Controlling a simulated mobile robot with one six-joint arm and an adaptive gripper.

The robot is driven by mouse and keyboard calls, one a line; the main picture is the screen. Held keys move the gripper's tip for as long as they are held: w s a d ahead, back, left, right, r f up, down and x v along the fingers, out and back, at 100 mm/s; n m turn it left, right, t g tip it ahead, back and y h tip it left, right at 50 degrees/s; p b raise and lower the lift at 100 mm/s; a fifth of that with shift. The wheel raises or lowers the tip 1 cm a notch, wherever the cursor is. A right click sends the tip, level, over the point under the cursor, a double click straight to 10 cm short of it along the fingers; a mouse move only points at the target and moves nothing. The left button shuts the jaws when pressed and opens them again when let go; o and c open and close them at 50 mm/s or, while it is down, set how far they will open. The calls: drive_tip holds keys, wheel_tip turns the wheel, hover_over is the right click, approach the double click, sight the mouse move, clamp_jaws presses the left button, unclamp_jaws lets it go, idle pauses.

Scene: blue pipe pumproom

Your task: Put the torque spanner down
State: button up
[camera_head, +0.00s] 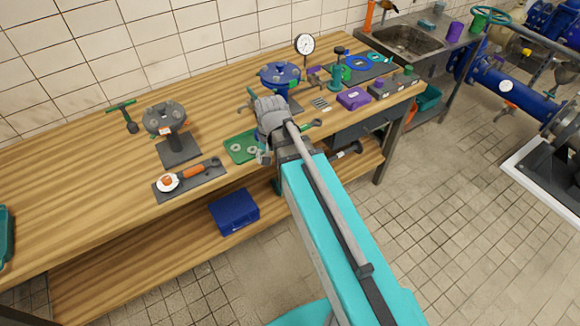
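My gripper (262,157) is low over the bench front, to the right of the mat and beside a green plate (240,147). It is apart from the orange-handled tool.
A flanged fitting on a stand (166,118) is behind the mat, with a green T-handle (123,113) to its left. A blue valve (280,76), a gauge (304,44) and a purple box (353,98) are farther right. A blue case (234,211) sits on the shelf.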

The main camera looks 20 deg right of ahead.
drive_tip(key=s+d+n, duration=0.3)
drive_tip(key=s+d, duration=0.2)
drive_tip(key=shift+h, duration=0.4)
drive_tip(key=shift+o, duration=0.4)
drive_tip(key=shift+w, duration=0.1)
idle(0.6)
wheel_tip(320, 180, up, 3)
drive_tip(key=n+p, duration=0.3)
drive_tip(key=n, duration=1.9)
hover_over(185, 174)
drive_tip(key=shift+f, duration=0.2)
drive_tip(key=shift+m, duration=0.3)
wheel_tip(185, 174, down, 9)
drive_tip(key=b, duration=0.9)
drive_tip(key=shift+r, duration=0.2)
